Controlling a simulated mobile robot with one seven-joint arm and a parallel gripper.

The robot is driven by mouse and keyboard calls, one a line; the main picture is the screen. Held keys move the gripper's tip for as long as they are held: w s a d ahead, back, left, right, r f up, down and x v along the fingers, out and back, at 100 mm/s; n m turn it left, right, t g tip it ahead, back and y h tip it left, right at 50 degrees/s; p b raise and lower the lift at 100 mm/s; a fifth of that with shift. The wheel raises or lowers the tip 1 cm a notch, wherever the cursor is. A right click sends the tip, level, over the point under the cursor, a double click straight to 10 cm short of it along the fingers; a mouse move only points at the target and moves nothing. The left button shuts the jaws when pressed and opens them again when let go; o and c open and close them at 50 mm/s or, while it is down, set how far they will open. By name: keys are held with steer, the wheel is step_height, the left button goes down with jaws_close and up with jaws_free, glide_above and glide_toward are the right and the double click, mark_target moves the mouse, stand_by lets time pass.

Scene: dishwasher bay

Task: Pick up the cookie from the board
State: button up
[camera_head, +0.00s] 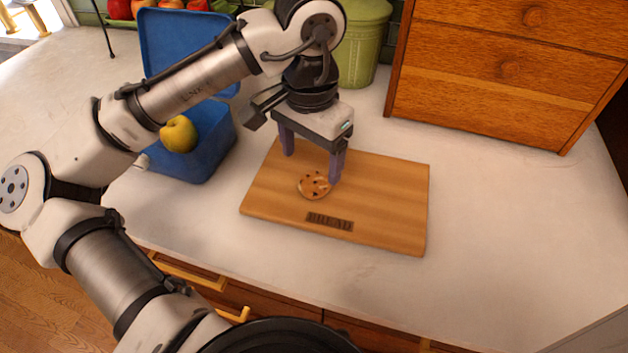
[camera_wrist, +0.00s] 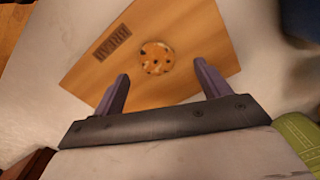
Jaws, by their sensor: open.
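The cookie (camera_head: 313,185) is round and golden brown with dark chips. It lies flat on the wooden bread board (camera_head: 385,200), left of the board's middle in the head view. It also shows in the wrist view (camera_wrist: 156,58), beyond the fingertips and roughly midway between their lines. My gripper (camera_head: 311,168) is open and empty, pointing down above the board. Its two purple fingers stand apart, and in the head view one fingertip is close to the cookie's right edge. I cannot tell the exact height of the fingertips over the board.
An open blue lunch box (camera_head: 205,160) with a yellow apple (camera_head: 179,134) stands left of the board. A green canister (camera_head: 362,45) and a wooden drawer cabinet (camera_head: 490,75) stand behind. Red apples (camera_head: 118,9) are at the back left. The counter right of the board is clear.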

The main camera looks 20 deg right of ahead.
mark_target(313, 182)
steer(key=f, duration=0.4)
steer(key=shift+s+d+f, duration=0.15)
steer(key=shift+d+f, duration=0.05)
steer(key=shift+f, duration=0.05)
steer(key=shift+c, duration=0.3)
steer(key=c, duration=0.7)
